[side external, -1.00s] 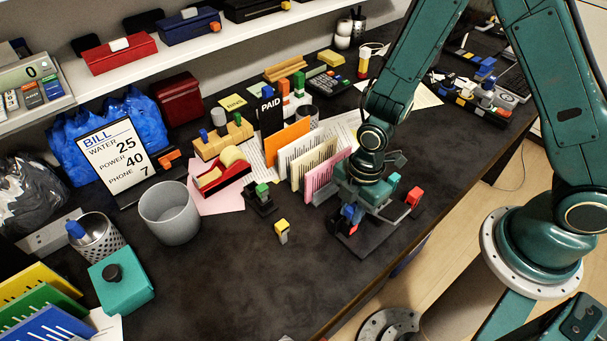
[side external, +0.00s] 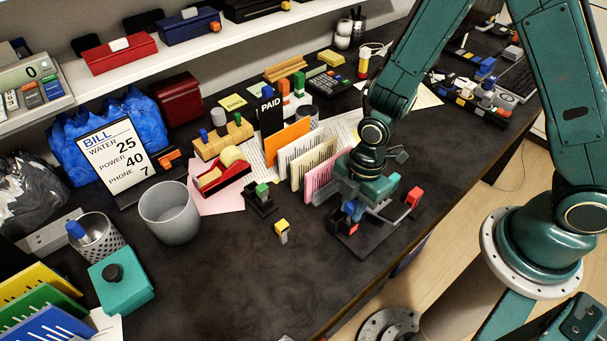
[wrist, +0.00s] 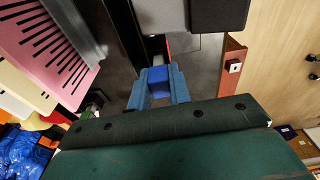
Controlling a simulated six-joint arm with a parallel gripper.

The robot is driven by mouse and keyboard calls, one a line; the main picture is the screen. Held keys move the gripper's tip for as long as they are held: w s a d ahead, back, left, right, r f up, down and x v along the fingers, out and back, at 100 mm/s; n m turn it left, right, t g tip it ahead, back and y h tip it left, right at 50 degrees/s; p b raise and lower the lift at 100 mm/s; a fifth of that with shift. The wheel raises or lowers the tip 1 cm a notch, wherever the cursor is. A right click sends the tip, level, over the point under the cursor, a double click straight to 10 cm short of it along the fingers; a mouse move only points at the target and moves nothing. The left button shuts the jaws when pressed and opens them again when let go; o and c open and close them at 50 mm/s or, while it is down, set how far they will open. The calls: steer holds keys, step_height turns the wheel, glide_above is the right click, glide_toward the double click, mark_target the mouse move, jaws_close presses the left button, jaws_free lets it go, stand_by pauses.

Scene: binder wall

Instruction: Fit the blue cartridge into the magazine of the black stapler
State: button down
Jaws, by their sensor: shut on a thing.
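The blue cartridge (wrist: 157,76) is between the two blue-grey fingertips of my gripper (wrist: 156,90) in the wrist view. My gripper is shut on it. In the side view my gripper (side external: 350,215) is low over a dark stand, and a bit of blue shows at its tips. The dark base (side external: 362,242) under it looks like part of the black stapler, but my gripper covers much of it. I cannot tell whether the cartridge touches the magazine.
A red block (side external: 413,197) stands right of my gripper. Pink paper (side external: 322,178) in a file rack is close on its left. A small black stand with a green top (side external: 262,190) and a yellow-topped piece (side external: 282,226) are farther left. The front table is clear.

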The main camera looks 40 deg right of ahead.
steer(key=shift+r, duration=0.65)
steer(key=shift+r, duration=0.55)
steer(key=shift+f, duration=2)
stand_by(1.5)
steer(key=c, duration=1.2)
jaws_free()
steer(key=shift+r, duration=0.1)
step_height(320, 180, up, 14)
steer(key=d, duration=0.1)
steer(key=shift+d+f, duration=0.25)
steer(key=shift+d, duration=0.1)
